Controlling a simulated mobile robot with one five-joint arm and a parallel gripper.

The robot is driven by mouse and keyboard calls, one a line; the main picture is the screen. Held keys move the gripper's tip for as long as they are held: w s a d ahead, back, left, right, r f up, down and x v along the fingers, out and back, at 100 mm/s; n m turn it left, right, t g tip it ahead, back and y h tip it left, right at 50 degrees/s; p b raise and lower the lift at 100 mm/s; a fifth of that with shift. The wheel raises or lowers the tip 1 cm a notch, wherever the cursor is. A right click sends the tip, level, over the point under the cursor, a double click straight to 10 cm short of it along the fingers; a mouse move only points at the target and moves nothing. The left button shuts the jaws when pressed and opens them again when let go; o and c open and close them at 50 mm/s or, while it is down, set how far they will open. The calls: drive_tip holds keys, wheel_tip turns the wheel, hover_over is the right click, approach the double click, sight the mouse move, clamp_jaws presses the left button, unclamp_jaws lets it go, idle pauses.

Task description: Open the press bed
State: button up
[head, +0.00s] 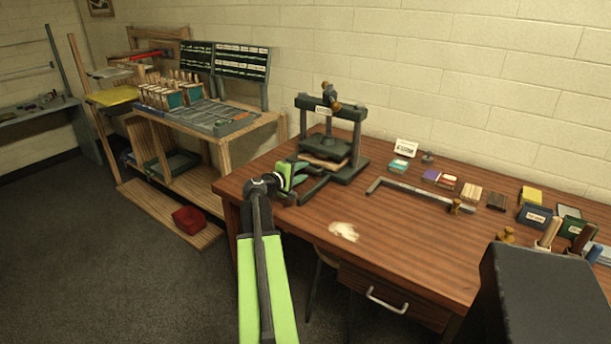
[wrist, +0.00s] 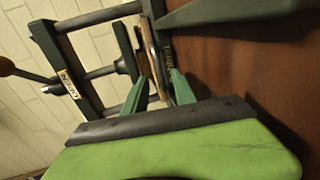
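The press (head: 330,118) is a dark green screw press standing on the wooden desk, and it also shows turned sideways in the wrist view (wrist: 68,75). Its bed (head: 322,162) holds a pale wooden board under the platen; the bed's front edge shows in the wrist view (wrist: 156,55). My gripper (head: 303,176) is at the front of the press, low over the desk. In the wrist view its two green fingers (wrist: 160,82) are apart, pointing at the bed's front edge. I cannot tell whether either finger touches it. My gripper partly hides the front of the bed in the head view.
An L-shaped metal bar (head: 420,193) lies right of the press. Small boxes, blocks and a white sign (head: 407,148) stand behind it. A pale stain (head: 344,231) marks the front of the desk. A wooden rack bench (head: 215,120) stands to the left.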

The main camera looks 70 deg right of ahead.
drive_tip(key=shift+x, duration=1.4)
clamp_jaws()
